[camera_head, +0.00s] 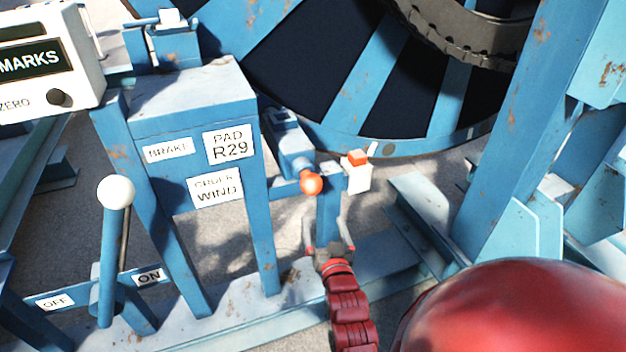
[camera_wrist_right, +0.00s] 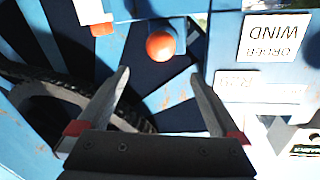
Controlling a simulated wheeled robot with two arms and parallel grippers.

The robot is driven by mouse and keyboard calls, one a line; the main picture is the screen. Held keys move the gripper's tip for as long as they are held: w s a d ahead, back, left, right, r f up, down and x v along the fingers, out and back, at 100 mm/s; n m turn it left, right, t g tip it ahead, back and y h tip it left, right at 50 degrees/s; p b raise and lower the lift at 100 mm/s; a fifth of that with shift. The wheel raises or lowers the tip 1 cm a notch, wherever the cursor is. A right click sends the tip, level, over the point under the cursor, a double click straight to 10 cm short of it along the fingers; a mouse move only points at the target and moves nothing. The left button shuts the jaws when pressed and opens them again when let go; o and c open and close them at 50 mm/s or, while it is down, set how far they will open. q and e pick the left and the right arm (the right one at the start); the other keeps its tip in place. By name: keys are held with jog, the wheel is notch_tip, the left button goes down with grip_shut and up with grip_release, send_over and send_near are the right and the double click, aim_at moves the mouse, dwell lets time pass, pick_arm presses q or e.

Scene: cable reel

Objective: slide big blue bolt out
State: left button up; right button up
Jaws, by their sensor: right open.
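The big blue bolt (camera_head: 288,143) lies beside the blue brake stand, its near end carrying an orange-red ball knob (camera_head: 311,183). The knob also shows in the right wrist view (camera_wrist_right: 161,46), beyond the gap between my fingers; little of the bolt's shaft can be made out there. My right gripper (camera_head: 327,222) is open and empty, below and slightly right of the knob in the head view. In its wrist view the two fingers (camera_wrist_right: 160,76) stand wide apart, with no visible contact with the knob. My left gripper is not in view.
A white box with a red top (camera_head: 357,177) stands just right of the knob. The blue brake stand (camera_head: 190,100) with signs is at left, with a white-knobbed lever (camera_head: 115,193) in front. The large reel (camera_head: 355,85) is behind, and a blue upright (camera_head: 520,120) is at right.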

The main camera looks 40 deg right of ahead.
aim_at(314, 190)
jog(key=p+x, duration=0.3)
jog(key=x, duration=1.2)
jog(key=shift+w, duration=0.15)
jog(key=shift+w+d, duration=0.3)
jog(key=shift+w, duration=0.3)
grip_shut()
